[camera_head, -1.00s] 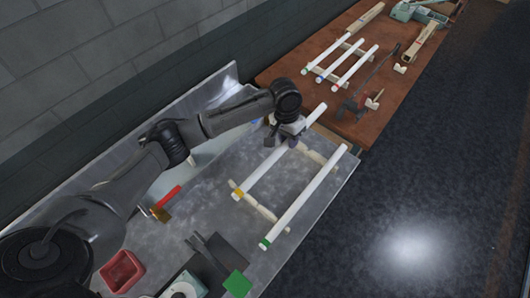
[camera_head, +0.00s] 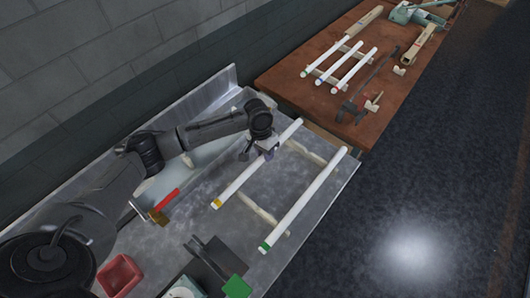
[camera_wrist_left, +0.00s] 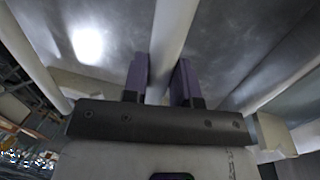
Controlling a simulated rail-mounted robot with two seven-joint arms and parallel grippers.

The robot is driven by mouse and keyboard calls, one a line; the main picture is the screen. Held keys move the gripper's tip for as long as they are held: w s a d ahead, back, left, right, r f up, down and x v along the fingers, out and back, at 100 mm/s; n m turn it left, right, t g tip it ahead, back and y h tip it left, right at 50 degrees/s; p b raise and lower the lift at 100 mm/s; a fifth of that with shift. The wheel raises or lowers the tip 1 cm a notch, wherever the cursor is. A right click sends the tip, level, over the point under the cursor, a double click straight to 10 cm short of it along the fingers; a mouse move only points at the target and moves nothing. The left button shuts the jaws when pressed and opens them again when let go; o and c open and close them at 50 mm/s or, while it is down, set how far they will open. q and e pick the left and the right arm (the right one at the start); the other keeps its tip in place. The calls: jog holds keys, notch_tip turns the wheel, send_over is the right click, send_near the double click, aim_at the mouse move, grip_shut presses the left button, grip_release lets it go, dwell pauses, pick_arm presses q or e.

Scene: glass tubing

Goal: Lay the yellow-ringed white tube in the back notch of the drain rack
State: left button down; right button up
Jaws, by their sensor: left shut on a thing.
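The yellow-ringed white tube (camera_head: 238,182) is held in my left gripper (camera_head: 268,152), nearer its far end. In the left wrist view, my two purple fingers (camera_wrist_left: 160,82) are closed about the white tube (camera_wrist_left: 172,35). The drain rack has two pale rails, a near one (camera_head: 262,211) and a far one (camera_head: 304,153). The tube lies across the back ends of both rails in the picture. I cannot tell whether it touches them or hangs above; the back notch is hidden. A green-ringed white tube (camera_head: 305,198) lies across the rack's front. My right gripper is out of view.
The rack stands in a grey metal tray (camera_head: 185,235) with a raised back wall. A red-handled tool (camera_head: 165,200), a red box (camera_head: 120,275) and a green block (camera_head: 236,287) lie to the left and front. A brown table (camera_head: 290,85) beyond holds several tubes.

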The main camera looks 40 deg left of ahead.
pick_arm(q)
jog(key=shift+f, duration=0.25)
jog(key=shift+f+p, duration=0.35)
jog(key=c, duration=0.9)
grip_release()
jog(key=shift+r+b, duration=0.25)
jog(key=shift+b, duration=0.05)
jog(key=p+v, duration=0.1)
jog(key=v, duration=1.1)
jog(key=shift+r, duration=0.35)
